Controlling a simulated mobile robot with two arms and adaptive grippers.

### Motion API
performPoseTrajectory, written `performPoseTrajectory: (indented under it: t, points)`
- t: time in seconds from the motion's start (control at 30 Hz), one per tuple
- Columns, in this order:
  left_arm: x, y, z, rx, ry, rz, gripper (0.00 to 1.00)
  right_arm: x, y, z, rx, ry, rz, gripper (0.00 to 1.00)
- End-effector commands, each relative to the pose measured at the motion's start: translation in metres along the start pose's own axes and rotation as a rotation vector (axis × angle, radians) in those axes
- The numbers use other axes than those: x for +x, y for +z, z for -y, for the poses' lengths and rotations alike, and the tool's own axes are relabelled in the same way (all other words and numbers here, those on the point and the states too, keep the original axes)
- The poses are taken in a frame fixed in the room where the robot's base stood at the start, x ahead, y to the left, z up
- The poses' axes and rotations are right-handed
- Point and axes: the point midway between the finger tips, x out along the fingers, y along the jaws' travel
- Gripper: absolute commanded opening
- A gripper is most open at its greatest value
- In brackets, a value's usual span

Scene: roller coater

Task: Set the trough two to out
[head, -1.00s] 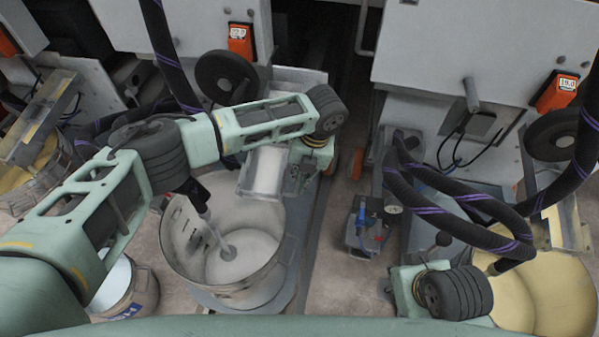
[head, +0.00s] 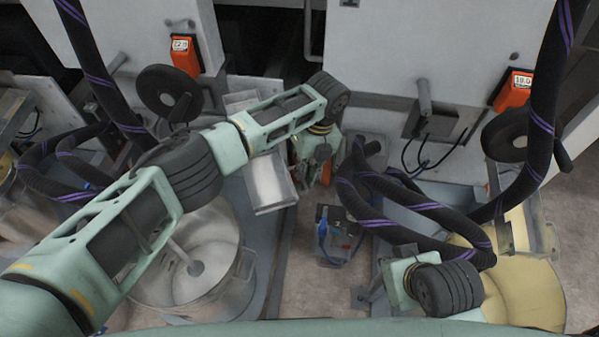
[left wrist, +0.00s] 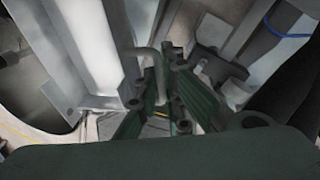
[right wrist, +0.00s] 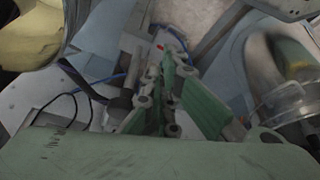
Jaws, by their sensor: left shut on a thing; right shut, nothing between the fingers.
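The trough two appears to be the pale metal trough (head: 268,186) at the upper right of the metal pot (head: 243,232) in the head view. It also shows at the left in the left wrist view (left wrist: 92,42). My left gripper (head: 322,160) is just right of the trough, its fingers partly hidden in the head view. In the left wrist view its fingers (left wrist: 160,100) are shut on a bent grey rod handle (left wrist: 150,58) beside the trough. My right gripper (head: 362,298) is low at the right; in its wrist view the fingers (right wrist: 165,80) are shut and empty.
Orange display boxes hang on the left (head: 185,56) and right (head: 513,91) machines. Thick black hoses (head: 420,215) with purple stripes loop above my right gripper. A small grey unit (head: 335,238) stands on the floor between the grippers. A yellow drum (head: 530,285) is at the right.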

Motion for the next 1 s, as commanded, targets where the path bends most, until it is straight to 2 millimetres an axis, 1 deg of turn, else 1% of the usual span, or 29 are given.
performPoseTrajectory:
  t: [0.3, 0.73, 0.77, 0.8, 0.97, 1.0]
  points:
    - [-0.001, 0.0013, 0.0027, -0.042, -0.003, -0.007, 0.0, -0.0006, 0.0025, -0.0005, -0.001, 0.002, 0.011, 0.0]
    - [-0.0031, 0.0022, 0.0048, -0.049, -0.011, -0.005, 0.0, -0.0005, 0.0041, -0.0005, -0.001, 0.002, 0.016, 0.0]
    - [-0.0032, 0.0022, 0.0049, -0.049, -0.011, -0.004, 0.08, -0.0005, 0.0041, -0.0006, -0.001, 0.002, 0.016, 0.0]
    - [-0.0033, 0.0022, 0.005, -0.049, -0.011, -0.004, 0.12, -0.0006, 0.0042, -0.0005, -0.001, 0.002, 0.016, 0.0]
    - [-0.0025, 0.0018, 0.0042, -0.047, -0.008, -0.005, 0.26, -0.0006, 0.0043, -0.0005, -0.001, 0.002, 0.017, 0.0]
    - [-0.0022, 0.0018, 0.0038, -0.047, -0.007, -0.006, 0.26, -0.0006, 0.0043, -0.0006, -0.001, 0.002, 0.017, 0.0]
